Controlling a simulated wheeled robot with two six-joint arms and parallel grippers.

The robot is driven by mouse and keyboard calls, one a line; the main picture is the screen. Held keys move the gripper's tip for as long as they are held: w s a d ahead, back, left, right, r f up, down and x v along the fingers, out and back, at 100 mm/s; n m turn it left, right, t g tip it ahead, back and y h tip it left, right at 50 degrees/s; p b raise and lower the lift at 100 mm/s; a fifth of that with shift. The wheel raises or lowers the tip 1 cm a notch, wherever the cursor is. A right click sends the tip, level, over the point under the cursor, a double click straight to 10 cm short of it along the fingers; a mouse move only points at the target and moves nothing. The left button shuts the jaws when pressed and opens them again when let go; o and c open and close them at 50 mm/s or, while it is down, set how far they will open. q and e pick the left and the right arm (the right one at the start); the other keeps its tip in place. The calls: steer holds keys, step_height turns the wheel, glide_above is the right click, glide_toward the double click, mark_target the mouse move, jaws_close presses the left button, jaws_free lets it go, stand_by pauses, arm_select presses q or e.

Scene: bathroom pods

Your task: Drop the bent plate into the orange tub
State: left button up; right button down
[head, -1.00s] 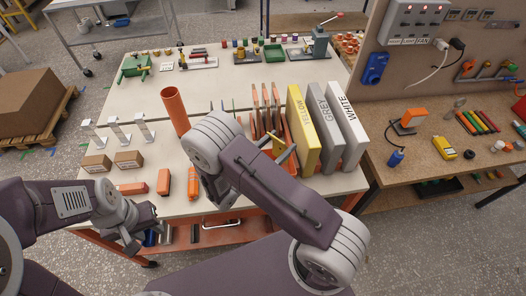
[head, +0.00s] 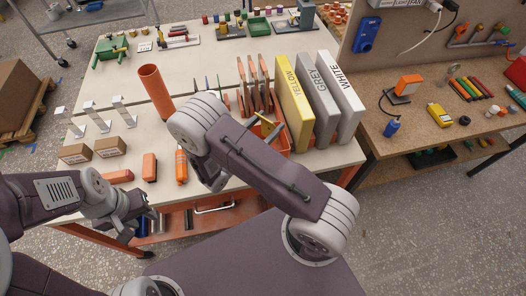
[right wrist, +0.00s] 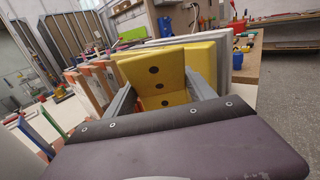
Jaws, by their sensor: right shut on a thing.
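The bent plate (right wrist: 168,76) is yellow with dark holes. In the right wrist view it stands between the fingers of my right gripper (right wrist: 163,98), which is shut on it. In the head view a small yellow part of the plate (head: 266,121) shows beyond my right forearm, left of the yellow binder. An orange part that looks like the tub (head: 285,142) shows just below and right of the plate; my arm hides most of it. My left gripper (head: 135,212) is open and empty at the table's front edge.
Yellow, grey and white binders (head: 316,95) stand right of the plate. Thin brown-orange upright boards (head: 254,85) stand behind it. A tilted orange tube (head: 155,92), small cardboard boxes (head: 92,150) and an orange bottle (head: 181,166) stand on the left.

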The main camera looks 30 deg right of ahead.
steer(key=shift+c, duration=1.2)
jaws_free()
steer(key=shift+w, duration=0.15)
steer(key=shift+a, duration=0.15)
steer(key=b+v, duration=0.2)
steer(key=v, duration=0.7)
steer(key=shift+r, duration=0.1)
